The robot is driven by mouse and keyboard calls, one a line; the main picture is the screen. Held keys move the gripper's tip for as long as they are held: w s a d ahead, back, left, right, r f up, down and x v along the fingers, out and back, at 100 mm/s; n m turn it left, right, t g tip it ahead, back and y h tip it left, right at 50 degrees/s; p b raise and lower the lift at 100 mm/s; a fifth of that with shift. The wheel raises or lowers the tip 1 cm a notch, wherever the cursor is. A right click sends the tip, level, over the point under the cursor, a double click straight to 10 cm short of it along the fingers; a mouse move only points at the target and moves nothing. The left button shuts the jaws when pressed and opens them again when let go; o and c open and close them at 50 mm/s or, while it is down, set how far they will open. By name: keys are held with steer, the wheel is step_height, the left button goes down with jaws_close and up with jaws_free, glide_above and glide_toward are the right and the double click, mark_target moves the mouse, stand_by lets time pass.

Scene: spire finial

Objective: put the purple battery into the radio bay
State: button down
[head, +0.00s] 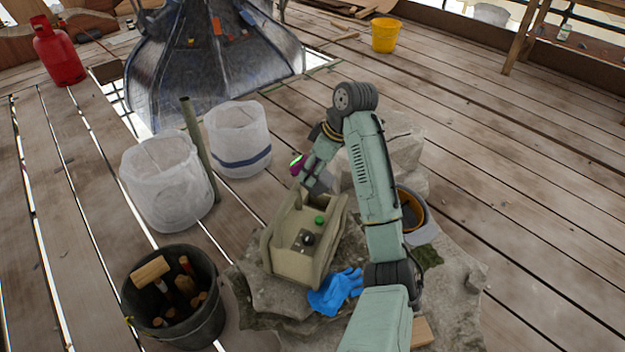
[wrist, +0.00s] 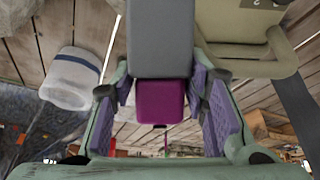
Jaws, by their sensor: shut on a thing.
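My gripper (head: 306,170) is shut on the purple battery (wrist: 160,102), which sits between the two lilac finger pads in the wrist view. A grey block is in line with the purple part in that view; I cannot tell whether it belongs to the battery. In the head view a small purple patch (head: 297,164) shows at the gripper. The radio (head: 291,266) is an olive box with a handle, a black knob and a green button, standing just below the gripper. Part of it shows at upper right in the wrist view (wrist: 238,67). I cannot make out the bay opening.
The radio stands on a rough stone block (head: 255,288) beside a blue glove (head: 336,291). A black tool bucket (head: 205,318) is at lower left. White sacks (head: 165,185) and a pole (head: 196,145) stand left. Open plank floor lies to the right.

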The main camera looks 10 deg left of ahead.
mark_target(322, 173)
steer(key=shift+r, duration=1.3)
step_height(322, 173, down, 6)
steer(key=shift+r+b, duration=0.15)
steer(key=shift+b, duration=0.35)
steer(key=shift+f+p, duration=0.4)
steer(key=shift+f, duration=1.6)
steer(key=shift+f, duration=0.15)
steer(key=c, duration=0.9)
jaws_free()
steer(key=shift+c, duration=0.2)
steer(key=shift+f+b, duration=0.2)
steer(key=shift+b, duration=0.2)
steer(key=p+v, duration=0.1)
steer(key=v, duration=1)
steer(key=shift+a+r, duration=0.1)
steer(key=shift+a, duration=0.05)
